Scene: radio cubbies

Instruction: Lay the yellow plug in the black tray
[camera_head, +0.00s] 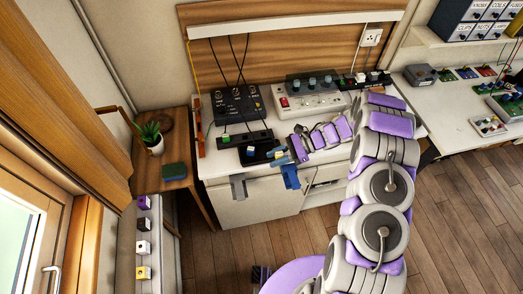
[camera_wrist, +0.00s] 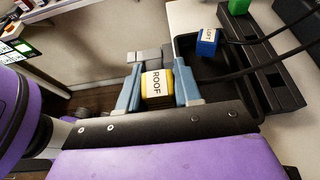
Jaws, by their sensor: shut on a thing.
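My gripper (camera_wrist: 157,88) is shut on the yellow plug (camera_wrist: 157,92), a block with a white label reading ROOF, in the wrist view. The black tray (camera_wrist: 182,47) is just right of the plug there, with one finger overlapping its edge. A blue plug labelled LOFT (camera_wrist: 207,42) lies in the tray with a cable near it. In the head view my gripper (camera_head: 284,163) is at the front edge of the white bench, right of the tray (camera_head: 259,158). The held plug is mostly hidden there, and its height above the bench is unclear.
A black strip with a green plug (camera_wrist: 238,7) runs beside the tray. Black (camera_head: 236,107) and white (camera_head: 308,98) control boxes stand behind, with hanging cables. Left are a plant (camera_head: 151,137) and cubbies holding several blocks, including another yellow one (camera_head: 143,272).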

